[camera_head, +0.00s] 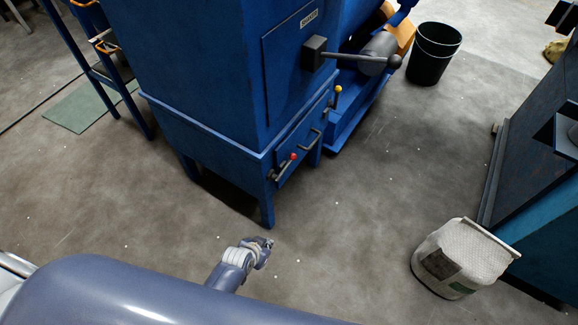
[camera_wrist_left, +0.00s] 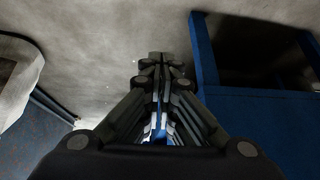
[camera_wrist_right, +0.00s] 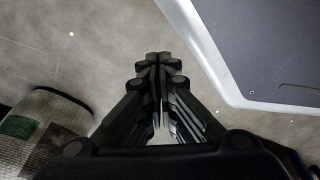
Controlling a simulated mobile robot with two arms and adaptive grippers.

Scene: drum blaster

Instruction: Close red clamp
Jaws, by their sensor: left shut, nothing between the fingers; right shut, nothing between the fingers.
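The red clamp (camera_head: 285,165) is a lever with a red ball knob, low on the front of the blue machine's lower cabinet (camera_head: 215,135). My left gripper (camera_head: 266,243) is in front of the cabinet, below the clamp and apart from it. Its fingers (camera_wrist_left: 160,75) are shut and empty in the left wrist view, with blue machine frame to their right. The clamp does not show clearly there. My right gripper does not show in the head view. In the right wrist view its fingers (camera_wrist_right: 160,75) are shut and empty over the floor.
A yellow-knobbed lever (camera_head: 336,97) and a long black handle (camera_head: 350,58) are on the blue machine. A white sack (camera_head: 470,250) stands at the right beside a dark blue machine (camera_head: 535,150). A black bin (camera_head: 433,55) is at the back. Floor between is clear.

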